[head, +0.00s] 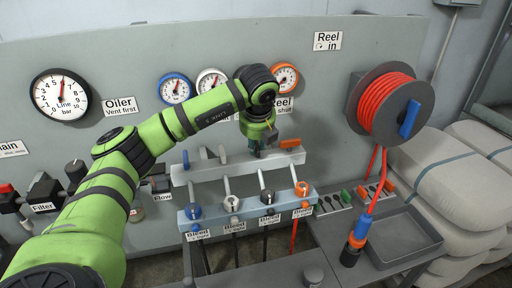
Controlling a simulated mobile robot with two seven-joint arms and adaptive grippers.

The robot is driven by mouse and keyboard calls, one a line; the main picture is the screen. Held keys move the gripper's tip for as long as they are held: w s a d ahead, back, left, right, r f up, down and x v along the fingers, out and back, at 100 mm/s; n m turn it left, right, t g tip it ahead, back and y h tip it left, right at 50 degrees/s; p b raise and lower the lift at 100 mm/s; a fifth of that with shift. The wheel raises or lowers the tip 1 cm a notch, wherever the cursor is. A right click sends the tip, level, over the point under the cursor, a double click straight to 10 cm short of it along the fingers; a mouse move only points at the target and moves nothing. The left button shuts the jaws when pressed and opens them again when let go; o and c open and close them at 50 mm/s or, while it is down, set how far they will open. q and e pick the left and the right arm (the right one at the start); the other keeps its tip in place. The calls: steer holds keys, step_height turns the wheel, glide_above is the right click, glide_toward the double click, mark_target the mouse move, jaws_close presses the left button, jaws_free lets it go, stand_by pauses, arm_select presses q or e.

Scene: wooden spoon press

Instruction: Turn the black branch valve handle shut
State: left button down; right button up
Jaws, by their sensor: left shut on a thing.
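My left arm reaches across from the left, and my left gripper (258,149) is over the upper grey manifold bar (237,167). It is shut on what appears to be the black branch valve handle, in the row between the grey handle and the orange one. The handle is almost wholly hidden by the gripper, so I cannot tell its angle. The orange handle (290,143) lies along the bar just right of the gripper. A grey handle (222,154) and a blue handle (186,159) stand to its left. My right gripper is not in view.
Below is a lower bar with blue, white, black (267,197) and orange bleed knobs. Round gauges (174,89) are on the panel behind. A reel of orange hose (387,104) is at right, above a grey tray (401,236). Pale sacks (447,172) lie far right.

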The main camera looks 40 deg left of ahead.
arm_select(q)
steer(key=m+h+b, duration=0.1)
steer(key=m+b, duration=0.1)
steer(key=m, duration=0.1)
steer(key=shift+a+f+m+t, duration=0.1)
steer(key=shift+a+m+t, duration=0.05)
steer(key=shift+m+t, duration=0.2)
steer(key=m, duration=0.1)
steer(key=m+h, duration=0.1)
steer(key=m, duration=0.1)
steer(key=shift+w+a+m+t+h+b, duration=0.1)
steer(key=shift+m+t+h+b, duration=0.15)
steer(key=shift+h+b, duration=0.1)
steer(key=m, duration=0.1)
steer(key=m+h, duration=0.1)
steer(key=m, duration=0.1)
steer(key=shift+r+m+p, duration=0.25)
steer(key=shift+m+p, duration=0.05)
steer(key=shift+p, duration=0.1)
steer(key=m+h+p, duration=0.1)
steer(key=m, duration=0.1)
steer(key=m+g+h+p, duration=0.1)
steer(key=m, duration=0.1)
steer(key=shift+w+a+m, duration=0.1)
steer(key=shift+w+m, duration=0.1)
steer(key=shift+m, duration=0.2)
steer(key=c, duration=1.1)
jaws_free()
steer(key=shift+f, duration=0.1)
